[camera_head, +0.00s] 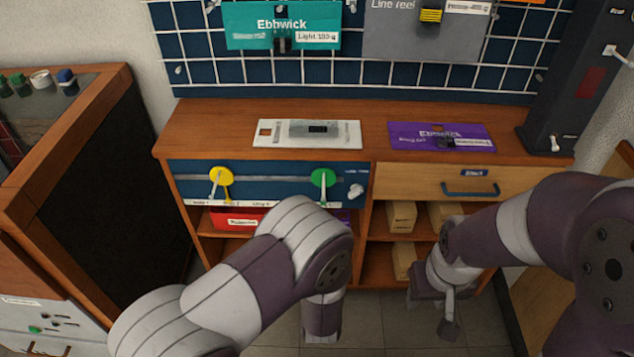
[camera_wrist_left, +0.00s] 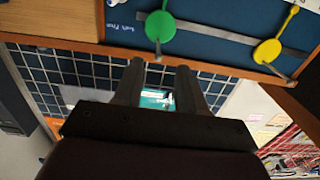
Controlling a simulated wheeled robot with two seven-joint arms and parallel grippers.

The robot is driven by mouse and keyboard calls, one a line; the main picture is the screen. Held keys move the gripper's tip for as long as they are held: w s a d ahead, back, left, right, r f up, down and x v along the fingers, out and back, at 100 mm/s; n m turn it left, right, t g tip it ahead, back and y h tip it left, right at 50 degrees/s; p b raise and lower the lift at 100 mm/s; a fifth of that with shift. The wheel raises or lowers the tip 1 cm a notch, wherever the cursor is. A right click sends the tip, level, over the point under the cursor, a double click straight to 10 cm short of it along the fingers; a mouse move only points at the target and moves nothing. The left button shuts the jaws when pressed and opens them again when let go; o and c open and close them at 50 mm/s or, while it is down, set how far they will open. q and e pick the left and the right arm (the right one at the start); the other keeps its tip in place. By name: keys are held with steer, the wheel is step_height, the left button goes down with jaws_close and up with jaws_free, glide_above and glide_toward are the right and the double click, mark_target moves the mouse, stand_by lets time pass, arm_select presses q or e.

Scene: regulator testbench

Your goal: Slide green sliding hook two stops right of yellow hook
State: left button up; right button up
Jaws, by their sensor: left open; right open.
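The green sliding hook (camera_head: 323,178) is a round disc with a pale prong, toward the right of the grey rail (camera_head: 275,179) on a blue panel. The yellow hook (camera_head: 220,176) is on the same rail, well to its left. The left wrist view is upside down and shows the green hook (camera_wrist_left: 160,27) and yellow hook (camera_wrist_left: 267,50). My left gripper (camera_wrist_left: 158,70) is open and empty, apart from the green hook; the head view hides it behind my arm. My right gripper (camera_head: 434,306) is open and empty, low before the right shelves.
A white plate with a dark block (camera_head: 270,140) and a purple card (camera_head: 470,142) lie on the cabinet top. A drawer (camera_head: 400,180) with a blue handle is right of the panel. Boxes (camera_head: 402,217) sit in shelves below. A dark column (camera_head: 575,90) stands at right.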

arm_select(q)
steer(key=b, duration=0.3)
glide_toward(324, 172)
steer(key=w, duration=0.4)
steer(key=shift+w+f, duration=0.35)
steer(key=shift+w, duration=0.05)
steer(key=shift+w+r, duration=0.1)
steer(key=shift+w, duration=0.45)
jaws_close()
